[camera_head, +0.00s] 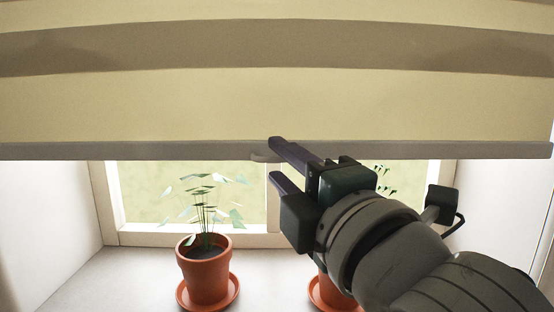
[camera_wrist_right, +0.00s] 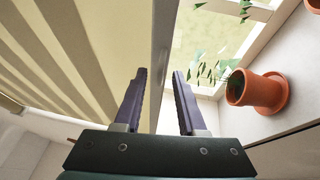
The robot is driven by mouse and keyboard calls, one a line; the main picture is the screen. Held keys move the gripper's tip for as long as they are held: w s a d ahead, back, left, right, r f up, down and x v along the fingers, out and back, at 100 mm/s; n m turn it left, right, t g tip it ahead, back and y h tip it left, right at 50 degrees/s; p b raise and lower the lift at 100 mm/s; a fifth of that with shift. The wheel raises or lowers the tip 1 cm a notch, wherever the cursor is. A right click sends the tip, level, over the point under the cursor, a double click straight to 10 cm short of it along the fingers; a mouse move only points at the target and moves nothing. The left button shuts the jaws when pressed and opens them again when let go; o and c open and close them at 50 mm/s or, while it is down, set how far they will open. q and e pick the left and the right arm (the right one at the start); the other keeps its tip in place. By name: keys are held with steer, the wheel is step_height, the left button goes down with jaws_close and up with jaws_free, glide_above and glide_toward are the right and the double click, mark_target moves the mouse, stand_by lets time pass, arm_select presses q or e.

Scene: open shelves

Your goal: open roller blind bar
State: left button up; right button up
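The roller blind (camera_head: 290,104) has wide beige and brown bands and hangs across the upper part of the window. Its grey-brown bottom bar (camera_head: 130,151) runs level across the head view, with a small pull tab (camera_head: 264,156) under its middle. My right gripper (camera_head: 274,159) is open, its upper finger in front of the bar and its lower finger below it, close to the tab. In the right wrist view the bar (camera_wrist_right: 164,40) lies ahead, in line with the gap between the fingers (camera_wrist_right: 159,73). I cannot tell if they touch it. My left gripper is not in view.
A potted plant (camera_head: 206,275) on a saucer stands on the white sill (camera_head: 110,285). A second pot (camera_head: 332,292) is partly hidden behind my right arm. White side walls (camera_head: 45,215) flank the window. The sill left of the first pot is clear.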

steer(key=shift+w+a, duration=0.15)
steer(key=shift+w, duration=0.25)
steer(key=shift+c, duration=0.2)
jaws_close()
stand_by(1.0)
